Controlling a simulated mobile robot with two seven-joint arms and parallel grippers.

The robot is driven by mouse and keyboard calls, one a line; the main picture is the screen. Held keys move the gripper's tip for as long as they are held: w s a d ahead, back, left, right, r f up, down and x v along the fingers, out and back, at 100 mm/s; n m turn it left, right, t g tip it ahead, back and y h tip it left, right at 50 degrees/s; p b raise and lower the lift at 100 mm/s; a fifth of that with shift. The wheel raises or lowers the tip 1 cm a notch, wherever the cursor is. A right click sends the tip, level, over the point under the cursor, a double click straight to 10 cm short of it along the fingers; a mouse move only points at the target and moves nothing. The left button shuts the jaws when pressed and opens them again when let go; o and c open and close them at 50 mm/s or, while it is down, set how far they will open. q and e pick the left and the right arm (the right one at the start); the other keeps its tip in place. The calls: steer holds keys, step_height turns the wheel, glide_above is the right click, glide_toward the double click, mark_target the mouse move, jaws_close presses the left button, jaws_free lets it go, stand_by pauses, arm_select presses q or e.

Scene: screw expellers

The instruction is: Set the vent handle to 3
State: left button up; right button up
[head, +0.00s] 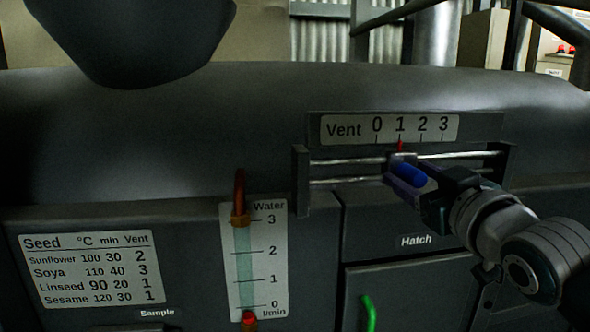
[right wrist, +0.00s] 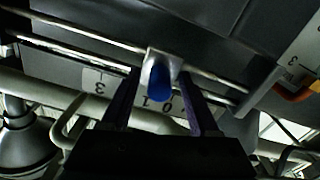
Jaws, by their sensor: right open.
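The vent handle (head: 408,174) is a blue knob on a grey slider block that rides on two horizontal rails. Its red pointer (head: 401,146) stands at 1 on the white vent scale (head: 389,129), marked 0 to 3. My right gripper (head: 412,183) comes in from the right and is at the handle. In the right wrist view the blue knob (right wrist: 160,82) lies between the two dark, spread fingers, with gaps visible on both sides. The scale appears upside down there, partly hidden by the fingers. My left gripper is in neither view.
A seed table plate (head: 92,269) lists Soya with vent 3. A water gauge (head: 242,262) with a copper pipe (head: 240,192) stands left of the rails. Below the rails is a hatch with a green handle (head: 368,314). The rails right of the slider are clear.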

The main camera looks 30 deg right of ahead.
jaws_close()
stand_by(0.3)
stand_by(1.0)
